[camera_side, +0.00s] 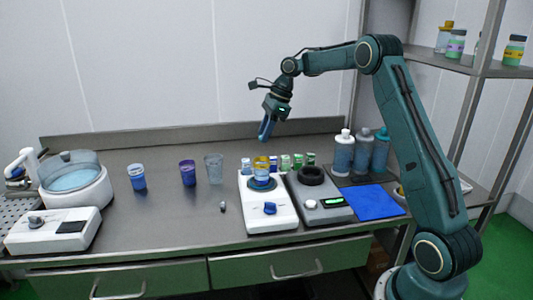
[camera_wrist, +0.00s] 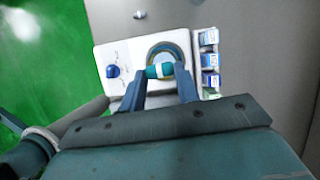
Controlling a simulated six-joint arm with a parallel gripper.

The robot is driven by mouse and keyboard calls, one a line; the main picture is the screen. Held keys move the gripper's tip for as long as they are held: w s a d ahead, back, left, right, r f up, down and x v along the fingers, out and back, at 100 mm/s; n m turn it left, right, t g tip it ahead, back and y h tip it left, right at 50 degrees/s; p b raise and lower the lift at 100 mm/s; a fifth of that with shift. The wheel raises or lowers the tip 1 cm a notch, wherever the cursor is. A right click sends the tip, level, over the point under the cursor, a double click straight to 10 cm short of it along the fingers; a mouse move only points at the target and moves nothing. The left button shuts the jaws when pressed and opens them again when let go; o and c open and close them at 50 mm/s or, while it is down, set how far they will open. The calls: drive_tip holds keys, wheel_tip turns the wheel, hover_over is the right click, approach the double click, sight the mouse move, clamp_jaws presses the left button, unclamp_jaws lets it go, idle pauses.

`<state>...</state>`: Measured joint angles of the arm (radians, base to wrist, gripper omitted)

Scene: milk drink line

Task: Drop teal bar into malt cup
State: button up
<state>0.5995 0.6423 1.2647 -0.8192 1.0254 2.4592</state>
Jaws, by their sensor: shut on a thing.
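My gripper (camera_side: 265,136) hangs fingers-down above the white stirrer unit, well above the bench. In the wrist view my gripper (camera_wrist: 161,74) is shut on the teal bar (camera_wrist: 160,70), a short piece with a white band, lying crosswise between the fingertips. In the side view I cannot make the bar out. A clear cup with yellow contents (camera_side: 262,164), probably the malt cup, stands upright on the stirrer's round plate. In the wrist view its round rim (camera_wrist: 170,47) shows behind the bar, which partly covers it.
The white stirrer (camera_side: 280,217) has a blue knob. A grey scale (camera_side: 331,213) stands right of it, with small boxes (camera_side: 298,160) behind. A blue cup (camera_side: 137,178), purple cup (camera_side: 188,174) and clear cup (camera_side: 214,168) stand left. Bottles (camera_side: 343,158) stand right.

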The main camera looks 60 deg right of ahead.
drive_tip(key=shift+f, duration=0.25)
drive_tip(key=shift+a+f, duration=0.1)
drive_tip(key=shift+f, duration=1.9)
drive_tip(key=o, duration=1)
drive_tip(key=shift+o, duration=0.2)
drive_tip(key=shift+r, duration=0.1)
drive_tip(key=v, duration=1.1)
drive_tip(key=shift+d+r, duration=0.25)
drive_tip(key=shift+r, duration=0.05)
drive_tip(key=shift+s, duration=0.15)
